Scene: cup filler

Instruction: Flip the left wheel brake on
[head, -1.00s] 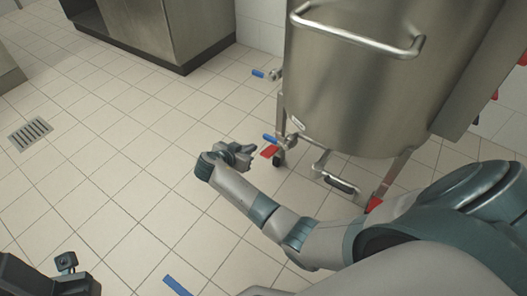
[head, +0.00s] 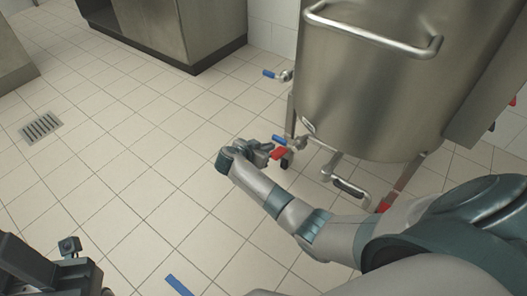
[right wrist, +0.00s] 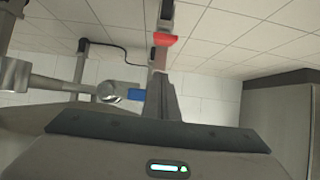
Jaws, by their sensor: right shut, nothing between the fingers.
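The steel tank on legs (head: 375,80) stands at the right in the head view. Its left wheel (head: 287,160) is small and dark, with a red brake pedal (head: 279,153) on it. My right gripper (head: 264,151) is shut and empty, low over the floor just left of the pedal. In the right wrist view, which looks upside down, the red pedal (right wrist: 166,40) lies just beyond the shut fingertips (right wrist: 163,80). I cannot tell whether they touch.
A blue-handled valve (head: 281,140) sits close above the pedal, and another (head: 270,74) is farther back. A second red brake (head: 384,204) is at the right leg. A steel cabinet (head: 150,30) stands at the back.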

